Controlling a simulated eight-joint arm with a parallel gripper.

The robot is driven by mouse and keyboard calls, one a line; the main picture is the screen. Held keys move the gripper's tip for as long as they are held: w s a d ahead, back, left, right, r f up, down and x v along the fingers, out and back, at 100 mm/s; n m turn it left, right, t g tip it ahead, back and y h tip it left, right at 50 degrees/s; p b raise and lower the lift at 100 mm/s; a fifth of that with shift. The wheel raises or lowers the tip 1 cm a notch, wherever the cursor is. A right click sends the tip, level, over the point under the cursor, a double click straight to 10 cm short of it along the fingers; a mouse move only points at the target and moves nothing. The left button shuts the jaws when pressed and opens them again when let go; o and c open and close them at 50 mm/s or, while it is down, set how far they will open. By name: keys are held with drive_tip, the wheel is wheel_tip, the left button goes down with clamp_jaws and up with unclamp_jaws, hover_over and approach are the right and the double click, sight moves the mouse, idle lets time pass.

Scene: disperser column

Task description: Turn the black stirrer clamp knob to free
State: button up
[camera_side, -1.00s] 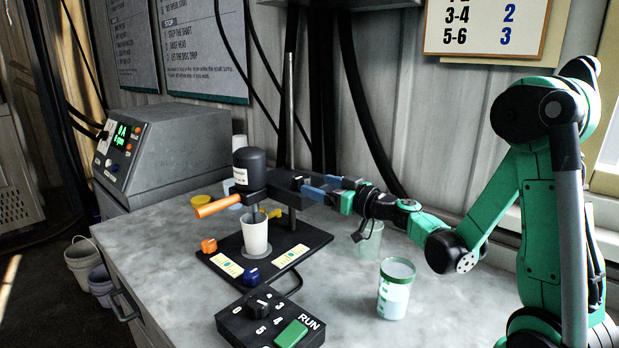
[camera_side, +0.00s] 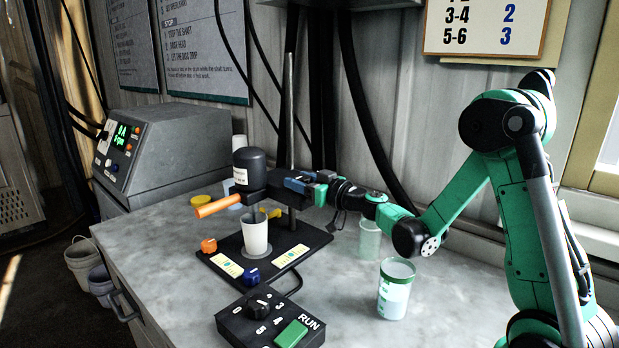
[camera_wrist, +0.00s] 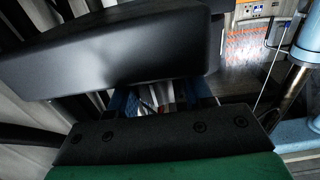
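The stirrer (camera_side: 249,166) stands over the white cup (camera_side: 255,236), with an orange handle (camera_side: 219,206) jutting left. Its clamp is at the upright post, to the right of the motor. My gripper (camera_side: 293,185), with blue fingers, is at this clamp in the side view. The black clamp knob is hidden there behind or between the fingers. In the wrist view, the blue fingers of my gripper (camera_wrist: 160,100) stand apart. A big black block (camera_wrist: 120,55) fills the upper part and covers much of the gap. I see no grip on the knob.
A black control box (camera_side: 270,318) with a dial and green button is in front. A green-marked cup (camera_side: 395,290) and a clear cup (camera_side: 370,240) stand right of the stirrer base (camera_side: 310,240). A grey console (camera_side: 180,150) is at the left.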

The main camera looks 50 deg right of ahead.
clamp_jaws()
drive_tip(key=shift+n+g+y, duration=0.3)
drive_tip(key=shift+n+y, duration=1.3)
drive_tip(key=shift+y, duration=0.9)
drive_tip(key=o, duration=0.9)
unclamp_jaws()
drive_tip(key=shift+v, duration=2.8)
